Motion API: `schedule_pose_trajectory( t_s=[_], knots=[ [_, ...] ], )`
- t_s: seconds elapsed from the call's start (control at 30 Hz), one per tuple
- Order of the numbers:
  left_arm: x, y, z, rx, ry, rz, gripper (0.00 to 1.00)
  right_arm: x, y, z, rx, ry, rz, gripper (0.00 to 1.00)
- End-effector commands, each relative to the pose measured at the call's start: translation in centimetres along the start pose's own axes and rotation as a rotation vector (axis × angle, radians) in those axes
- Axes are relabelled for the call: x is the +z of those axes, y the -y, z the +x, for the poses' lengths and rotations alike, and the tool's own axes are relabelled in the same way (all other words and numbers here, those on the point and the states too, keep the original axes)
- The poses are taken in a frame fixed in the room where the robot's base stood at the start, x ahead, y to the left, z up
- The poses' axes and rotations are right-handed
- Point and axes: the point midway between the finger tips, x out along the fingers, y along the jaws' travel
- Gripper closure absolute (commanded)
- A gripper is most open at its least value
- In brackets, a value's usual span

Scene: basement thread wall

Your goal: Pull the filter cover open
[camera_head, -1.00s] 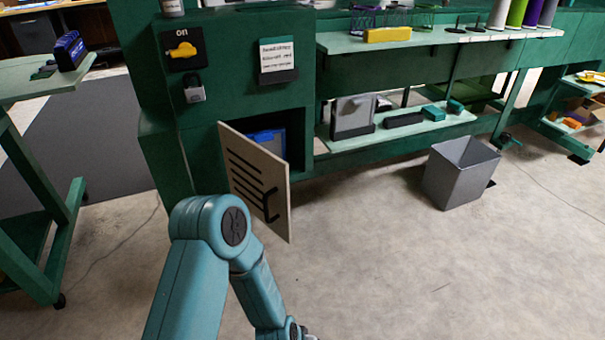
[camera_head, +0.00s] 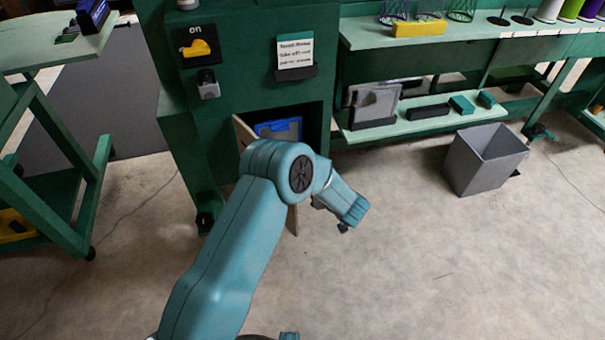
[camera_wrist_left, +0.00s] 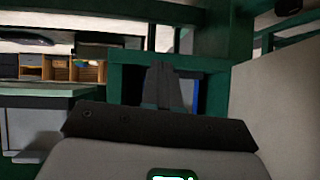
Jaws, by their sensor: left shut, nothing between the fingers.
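The filter cover (camera_head: 240,132) is a beige panel standing ajar at the green cabinet's low opening. My left arm hides most of it, including its handle; its lower corner shows below the arm. The blue-framed filter (camera_head: 283,129) sits inside the opening. In the left wrist view, my left gripper (camera_wrist_left: 163,68) is shut and empty, its fingers overlapping the view of the opening. A blue strip (camera_wrist_left: 195,94) shows beside them. The cover's plain pale face (camera_wrist_left: 278,110) fills the right side, apart from the fingers. In the head view the left fingers cannot be made out. My right gripper is not seen.
A grey bin (camera_head: 484,160) stands right. A green wheeled table (camera_head: 62,190) stands left. The floor between is mostly clear.

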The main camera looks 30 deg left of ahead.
Motion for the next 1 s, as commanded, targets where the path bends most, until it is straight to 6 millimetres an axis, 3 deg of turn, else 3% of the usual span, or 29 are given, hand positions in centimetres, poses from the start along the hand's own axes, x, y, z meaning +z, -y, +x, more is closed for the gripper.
schedule_pose_trajectory(
  t_s=[0.03,0.13,0.2,0.3,0.4,0.5,0.67,1.0],
  knots=[
    [-2.9,0.3,-1.3,-0.064,-0.013,-0.031,1.00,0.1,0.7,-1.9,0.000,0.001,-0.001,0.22],
    [-6.8,1.3,-3.5,-0.231,0.004,-0.097,1.00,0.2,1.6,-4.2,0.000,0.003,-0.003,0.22],
    [-9.2,1.9,-6.0,-0.359,0.063,-0.142,1.00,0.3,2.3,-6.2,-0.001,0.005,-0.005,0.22],
    [-11.1,2.1,-10.3,-0.508,0.220,-0.187,1.00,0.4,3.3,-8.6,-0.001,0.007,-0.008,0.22],
    [-11.6,1.5,-14.2,-0.582,0.392,-0.198,1.00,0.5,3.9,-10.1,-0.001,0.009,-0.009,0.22],
    [-11.7,0.8,-16.7,-0.605,0.516,-0.193,1.00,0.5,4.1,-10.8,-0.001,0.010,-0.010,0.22],
    [-11.2,0.5,-17.4,-0.611,0.585,-0.184,1.00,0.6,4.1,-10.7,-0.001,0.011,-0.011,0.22],
    [-7.5,3.7,-13.0,-0.613,0.584,-0.184,1.00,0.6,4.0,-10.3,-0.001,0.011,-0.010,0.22]
  ],
)
